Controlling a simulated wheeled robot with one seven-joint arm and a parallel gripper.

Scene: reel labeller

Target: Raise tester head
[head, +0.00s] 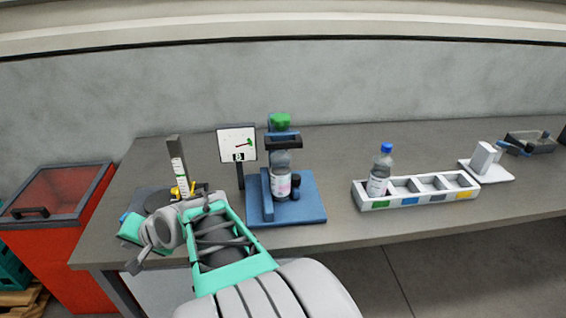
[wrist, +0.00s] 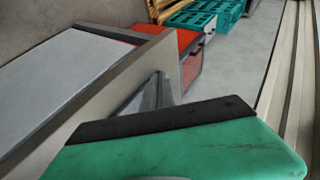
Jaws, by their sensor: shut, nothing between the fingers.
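A blue stand (head: 313,207) sits mid-table with a dark head (head: 283,143) topped by a green cap (head: 281,121). A clear bottle (head: 282,181) with a pale label stands upright under that head; whether they touch I cannot tell. My gripper (head: 132,232) is at the left front of the table, well left of the stand and apart from it. It is shut and empty. Its green and black end also shows in the wrist view (wrist: 160,122), where no stand or bottle is in sight.
A dark post with a white scale (head: 178,165) rises just behind my gripper, beside a yellow part (head: 183,191). A display panel (head: 237,144) stands left of the stand. A white rack (head: 410,199) on the right holds a blue-capped bottle (head: 381,171). A red bin (head: 55,230) stands left.

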